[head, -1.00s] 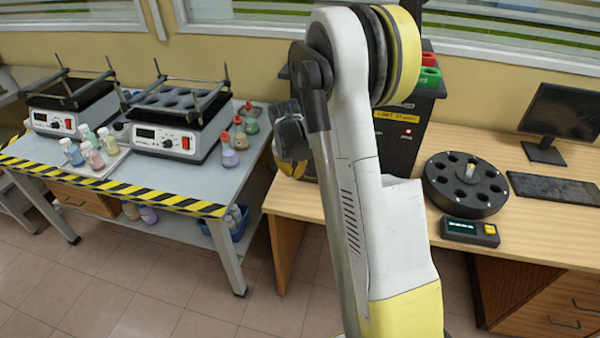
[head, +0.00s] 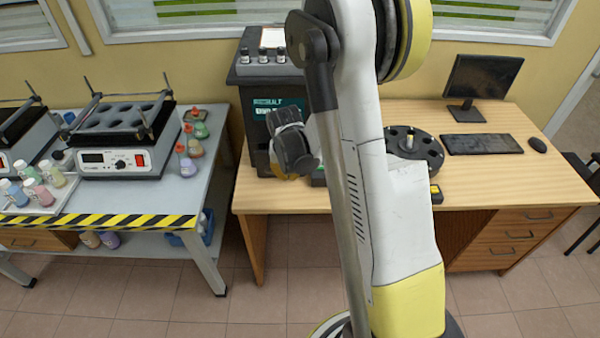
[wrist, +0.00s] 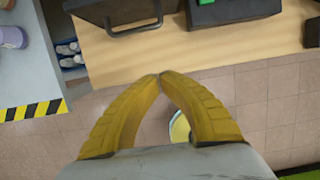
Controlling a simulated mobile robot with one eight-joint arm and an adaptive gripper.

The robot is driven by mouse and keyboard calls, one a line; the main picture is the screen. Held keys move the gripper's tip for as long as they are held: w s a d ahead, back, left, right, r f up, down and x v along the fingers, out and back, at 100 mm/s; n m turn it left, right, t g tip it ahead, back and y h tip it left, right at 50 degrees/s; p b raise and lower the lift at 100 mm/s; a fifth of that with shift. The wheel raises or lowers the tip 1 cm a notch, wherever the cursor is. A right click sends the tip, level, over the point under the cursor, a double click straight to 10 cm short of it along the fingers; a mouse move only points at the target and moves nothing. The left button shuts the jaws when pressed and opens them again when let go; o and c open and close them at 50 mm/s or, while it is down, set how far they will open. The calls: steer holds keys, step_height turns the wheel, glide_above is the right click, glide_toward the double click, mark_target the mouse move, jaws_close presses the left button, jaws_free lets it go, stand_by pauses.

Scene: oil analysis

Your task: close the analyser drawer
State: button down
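The analyser (head: 250,95) is a dark box at the left end of the wooden desk, with a lit screen on its front. My arm and gripper hide much of its front in the head view. In the wrist view, a dark part with a bar handle (wrist: 137,28) lies at the top, over the desk; it looks like the drawer, but I cannot tell how far out it stands. My gripper (wrist: 160,76) has its two yellow fingers meeting at the tips, with nothing between them. It is apart from the handle, in front of the desk edge.
A black device with a green top (wrist: 235,10) lies right of the handle. The desk (head: 480,170) also bears a round black carousel (head: 425,145), a monitor (head: 483,77) and a keyboard (head: 482,144). A bench with a striped edge (head: 110,220) stands left. Floor in front is clear.

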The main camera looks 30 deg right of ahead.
steer(key=b+x, duration=0.3)
steer(key=x, duration=0.6)
steer(key=shift+w+a, duration=0.1)
steer(key=shift+w, duration=0.05)
steer(key=w+d, duration=0.1)
steer(key=w, duration=0.1)
steer(key=shift+w+d+r+b, duration=0.1)
steer(key=shift+w+d+b, duration=0.15)
steer(key=shift+d+b, duration=0.15)
steer(key=shift+w+d+r, duration=0.15)
steer(key=shift+w+d, duration=0.1)
steer(key=shift+w, duration=0.15)
steer(key=shift+w+a, duration=0.1)
